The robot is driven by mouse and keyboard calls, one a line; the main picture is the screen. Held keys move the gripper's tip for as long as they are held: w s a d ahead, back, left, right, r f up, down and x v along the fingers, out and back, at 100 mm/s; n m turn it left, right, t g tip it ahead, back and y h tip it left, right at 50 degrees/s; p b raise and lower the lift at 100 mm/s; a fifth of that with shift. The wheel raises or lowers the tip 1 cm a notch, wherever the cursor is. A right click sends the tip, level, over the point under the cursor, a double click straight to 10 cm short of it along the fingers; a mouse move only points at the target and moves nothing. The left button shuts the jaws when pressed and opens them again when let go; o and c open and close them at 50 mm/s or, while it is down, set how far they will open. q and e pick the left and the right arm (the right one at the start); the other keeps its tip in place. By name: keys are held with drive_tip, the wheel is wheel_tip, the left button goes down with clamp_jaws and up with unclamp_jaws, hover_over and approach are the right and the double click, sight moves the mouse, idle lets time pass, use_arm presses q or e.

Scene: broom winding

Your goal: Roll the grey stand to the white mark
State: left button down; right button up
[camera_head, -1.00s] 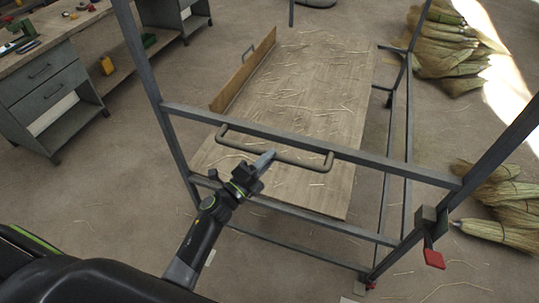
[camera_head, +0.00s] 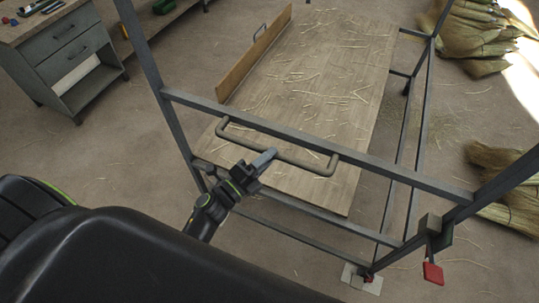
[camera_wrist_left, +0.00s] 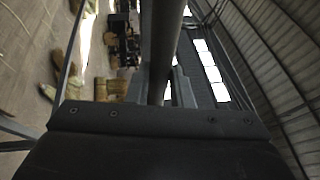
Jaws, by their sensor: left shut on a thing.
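The grey stand (camera_head: 300,138) is a frame of dark grey metal bars around a wooden board (camera_head: 318,75) littered with straw. A grey handle (camera_head: 312,165) sticks out from its near top bar. My left gripper (camera_head: 265,159) is shut on this handle, left of its middle. In the left wrist view the bar (camera_wrist_left: 163,45) runs between the fingers. A whitish mark (camera_head: 351,277) lies on the floor around the stand's near right foot; the foot hides part of it. My right gripper is not in view.
A red pedal (camera_head: 433,273) hangs by the near right post. A grey drawer bench (camera_head: 75,48) stands at the upper left. Broom heads (camera_head: 505,195) lie to the right, with more at the upper right. Loose straw litters the floor; the floor left of the stand is mostly clear.

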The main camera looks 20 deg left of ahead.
use_arm(q)
drive_tip(key=shift+r, duration=0.3)
drive_tip(key=c, duration=1.5)
unclamp_jaws()
drive_tip(key=shift+c, duration=0.2)
drive_tip(key=shift+o, duration=1.2)
drive_tip(key=shift+s+a, duration=0.15)
drive_tip(key=shift+s, duration=0.05)
drive_tip(key=shift+f, duration=0.1)
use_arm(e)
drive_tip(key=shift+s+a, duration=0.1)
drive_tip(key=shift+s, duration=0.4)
